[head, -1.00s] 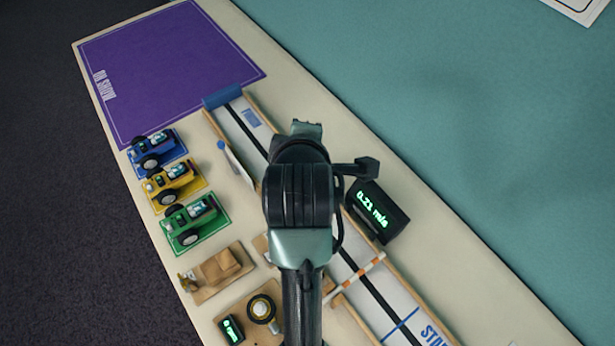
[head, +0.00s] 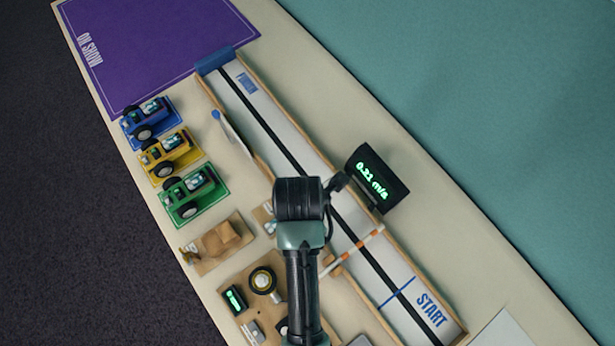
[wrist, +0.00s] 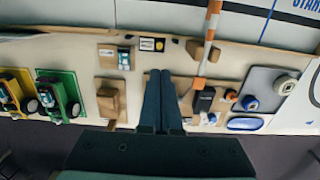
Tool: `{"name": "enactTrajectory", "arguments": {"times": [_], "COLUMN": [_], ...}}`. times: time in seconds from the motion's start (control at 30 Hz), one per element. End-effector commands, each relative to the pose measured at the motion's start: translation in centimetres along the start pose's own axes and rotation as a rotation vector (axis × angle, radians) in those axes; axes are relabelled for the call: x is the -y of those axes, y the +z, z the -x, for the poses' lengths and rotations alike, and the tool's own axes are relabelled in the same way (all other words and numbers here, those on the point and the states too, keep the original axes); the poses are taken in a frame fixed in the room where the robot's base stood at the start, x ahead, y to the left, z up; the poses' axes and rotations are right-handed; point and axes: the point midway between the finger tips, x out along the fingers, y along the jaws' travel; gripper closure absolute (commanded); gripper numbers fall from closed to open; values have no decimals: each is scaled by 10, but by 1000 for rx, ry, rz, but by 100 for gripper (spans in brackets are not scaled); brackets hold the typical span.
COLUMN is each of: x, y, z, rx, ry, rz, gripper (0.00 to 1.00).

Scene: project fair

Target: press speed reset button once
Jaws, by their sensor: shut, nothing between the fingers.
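The speed display (head: 378,180) is a black box with green digits, about 0.21 m/s, at the right side of the track in the head view. I cannot make out a speed reset button for certain in either view. My gripper (wrist: 160,75) is shut and empty in the wrist view, its dark fingers pointing towards the strip of table beside the track. A small board with a screen (wrist: 122,57) lies just left of the fingertips, and a black device (wrist: 203,100) lies to their right. In the head view my arm hides the fingers.
The white track (head: 345,215) with its striped barrier pole (head: 355,250) runs alongside. Blue (head: 150,118), yellow (head: 170,155) and green (head: 193,193) cars stand at the left. A brown block (head: 217,240) and a wheel-like part (head: 262,280) lie nearer. Purple mat (head: 150,40) is clear.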

Motion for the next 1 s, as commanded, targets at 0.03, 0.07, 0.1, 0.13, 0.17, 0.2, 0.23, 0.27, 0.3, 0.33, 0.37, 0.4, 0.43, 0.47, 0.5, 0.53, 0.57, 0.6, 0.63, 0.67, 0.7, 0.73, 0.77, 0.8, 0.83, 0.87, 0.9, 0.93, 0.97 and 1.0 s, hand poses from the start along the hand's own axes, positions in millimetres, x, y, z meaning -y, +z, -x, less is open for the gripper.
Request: {"name": "enactTrajectory", "arguments": {"times": [0.03, 0.07, 0.1, 0.13, 0.17, 0.2, 0.23, 0.27, 0.3, 0.33, 0.37, 0.4, 0.43, 0.47, 0.5, 0.53, 0.57, 0.6, 0.63, 0.67, 0.7, 0.73, 0.77, 0.8, 0.83, 0.87, 0.9, 0.93, 0.97, 1.0], "x": [0, 0, 0, 0, 0, 0, 1, 0, 0, 0, 1, 0, 0, 0, 0, 0, 0, 0, 0, 0, 0, 0, 0, 0, 0, -1, 0, 0, -1, -1], "y": [0, 0, 0, 0, 0, 0, 0, 0, 0, 0, -1, 0, 0, 0, 0, 0, 0, 0, 0, 0, 0, 0, 0, 0, 0, 0, 0, 0, 0, 0], "z": [-2, -4, -8, -11, -15, -22, -28, -33, -42, -49, -55, -63, -70, -76, -84, -90, -95, -102, -107, -111, -116, -120, -124, -127, -130, -132, -134, -136, -137, -138], "rx": [-1, -1, -1, -1, -2, -2, -2, -2, -3, -2, -3, -2, -2, -2, -2, -1, -1, -2, -1, -1, 0, 0, 0, 0, 0, 1, 0, 0, 1, 1], "ry": [-1, -1, -1, -2, -3, -3, -3, -3, -3, -3, -3, -3, -2, -3, -3, -2, -2, -2, -1, -1, 0, 0, 0, 0, 0, 1, 1, 1, 1, 2], "rz": [-1, -1, -1, -1, -1, -2, -2, -2, -1, -1, -1, -1, -1, -1, -1, -1, -2, -2, -2, -2, -2, -2, -2, -2, -2, -2, -2, -2, -2, -2], "gripper": [100, 100, 100, 100, 100, 100, 100, 100, 100, 100, 100, 100, 100, 100, 100, 100, 100, 100, 100, 100, 100, 100, 100, 100, 100, 100, 100, 100, 100, 100]}}
